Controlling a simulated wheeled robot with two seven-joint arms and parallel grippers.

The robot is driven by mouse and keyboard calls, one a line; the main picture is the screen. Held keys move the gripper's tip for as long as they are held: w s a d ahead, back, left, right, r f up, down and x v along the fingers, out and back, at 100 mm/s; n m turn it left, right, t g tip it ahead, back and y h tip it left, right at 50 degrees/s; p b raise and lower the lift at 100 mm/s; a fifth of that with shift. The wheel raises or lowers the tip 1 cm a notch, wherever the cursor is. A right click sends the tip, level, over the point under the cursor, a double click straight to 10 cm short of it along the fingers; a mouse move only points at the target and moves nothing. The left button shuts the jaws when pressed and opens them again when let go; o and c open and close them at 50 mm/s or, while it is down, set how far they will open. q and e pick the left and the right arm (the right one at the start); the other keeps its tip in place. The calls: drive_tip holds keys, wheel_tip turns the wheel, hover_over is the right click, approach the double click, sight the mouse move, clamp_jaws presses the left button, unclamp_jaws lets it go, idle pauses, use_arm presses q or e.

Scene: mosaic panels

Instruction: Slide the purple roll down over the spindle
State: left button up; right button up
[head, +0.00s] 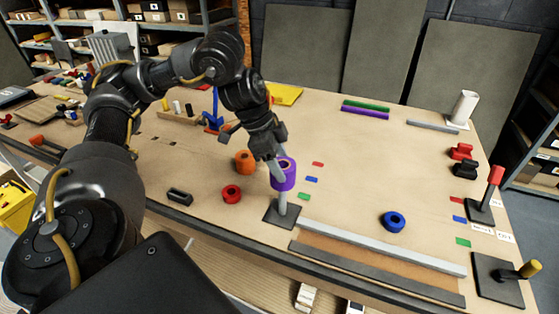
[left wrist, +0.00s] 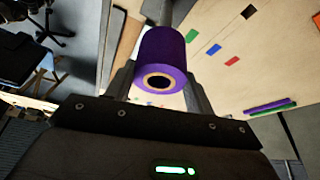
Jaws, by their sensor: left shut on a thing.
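The purple roll (head: 289,181) is a short cylinder with a tan core, held between the fingers of my left gripper (head: 277,163). In the left wrist view, the roll (left wrist: 163,50) sits between the two fingers, its dark bore facing the camera. The grey spindle (head: 282,204) stands upright on a dark square base (head: 272,218) near the table's front edge. The roll is in line with the spindle's upper part, high above the base. The spindle (left wrist: 158,11) also shows beyond the roll in the left wrist view. I cannot tell whether its tip is inside the bore.
An orange roll (head: 245,161) and a red ring (head: 231,194) lie left of the spindle. A blue ring (head: 392,222) lies to the right. A long grey bar (head: 385,247) runs along the front edge from beside the base. Small coloured tiles lie behind, with clear table around them.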

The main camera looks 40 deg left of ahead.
use_arm(q)
drive_tip(key=shift+f+b, duration=3.8)
drive_tip(key=shift+f, duration=2.35)
drive_tip(key=o, duration=1.1)
drive_tip(key=p+v, duration=0.3)
drive_tip(key=v, duration=0.8)
drive_tip(key=shift+p, duration=0.4)
drive_tip(key=shift+f, duration=0.1)
